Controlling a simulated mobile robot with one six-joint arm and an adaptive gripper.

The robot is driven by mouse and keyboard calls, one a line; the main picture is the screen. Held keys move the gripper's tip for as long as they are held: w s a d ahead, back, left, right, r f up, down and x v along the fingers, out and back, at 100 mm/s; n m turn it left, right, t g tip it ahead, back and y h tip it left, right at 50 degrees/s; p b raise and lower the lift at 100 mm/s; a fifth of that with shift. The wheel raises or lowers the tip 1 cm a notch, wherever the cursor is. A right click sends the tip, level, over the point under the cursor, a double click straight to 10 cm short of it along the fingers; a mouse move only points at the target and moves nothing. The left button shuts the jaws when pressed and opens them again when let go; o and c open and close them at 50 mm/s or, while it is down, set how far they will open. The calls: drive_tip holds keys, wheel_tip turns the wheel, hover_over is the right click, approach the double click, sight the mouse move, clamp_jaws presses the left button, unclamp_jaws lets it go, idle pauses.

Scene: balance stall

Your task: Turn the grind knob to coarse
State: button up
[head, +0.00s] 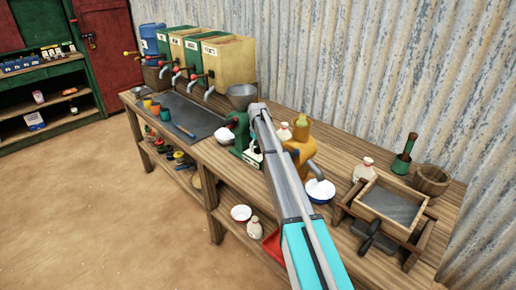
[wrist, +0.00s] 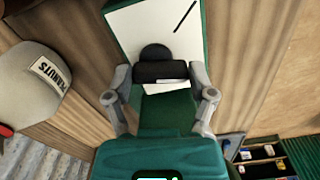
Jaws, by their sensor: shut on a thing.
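The green grinder (head: 240,132) stands on the wooden bench, partly hidden behind my arm in the head view. In the wrist view its white dial plate (wrist: 140,32) has a green edge and a black line mark at the upper right. The black grind knob (wrist: 160,71) sits low on that plate, with a white strip along its near side. My gripper (wrist: 162,88) is shut on the knob, with a grey finger at each side of it. The fingertips are hidden by my arm in the head view. Any coarse or fine wording is not readable.
A pale rounded thing labelled PEANUTS (wrist: 42,82) is close on the left in the wrist view. On the bench, an orange machine (head: 300,145) and a white-filled bowl (head: 320,190) stand right of my arm. A grey funnel (head: 241,92) is behind the grinder.

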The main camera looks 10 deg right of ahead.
drive_tip(key=m, duration=0.6)
drive_tip(key=shift+a, duration=0.1)
drive_tip(key=shift+m, duration=0.3)
drive_tip(key=o, duration=1.1)
drive_tip(key=shift+c, duration=0.2)
drive_tip(key=shift+w, duration=0.1)
